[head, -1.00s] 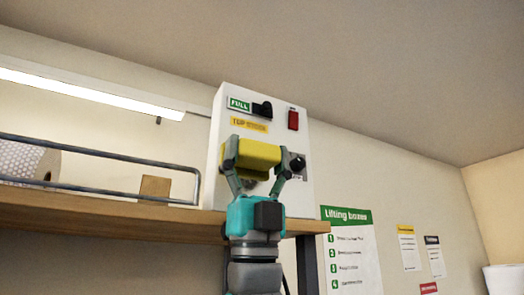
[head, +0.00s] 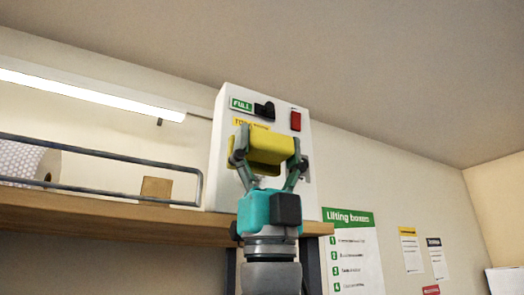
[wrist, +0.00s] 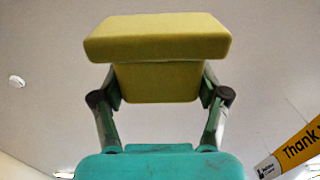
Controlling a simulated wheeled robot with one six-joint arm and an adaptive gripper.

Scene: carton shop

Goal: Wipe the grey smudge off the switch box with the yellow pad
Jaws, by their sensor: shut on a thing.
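The white switch box (head: 281,121) stands on the wooden shelf, with a green label, a black switch and a red switch on its front. My gripper (head: 267,155) is shut on the yellow pad (head: 266,143), in front of the box's middle in the head view. The pad overlaps the lower part of the box's yellow label. I cannot tell whether the pad touches the box. I cannot make out the grey smudge; pad and gripper cover much of the front. In the wrist view the pad (wrist: 158,40) sits between the fingers against the ceiling.
The shelf (head: 120,212) has a metal rail (head: 100,152) along its front, with a roll (head: 22,162) and a small brown block (head: 156,188) behind it. A lit tube lamp (head: 90,92) hangs at upper left. Posters (head: 350,250) are on the wall at right.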

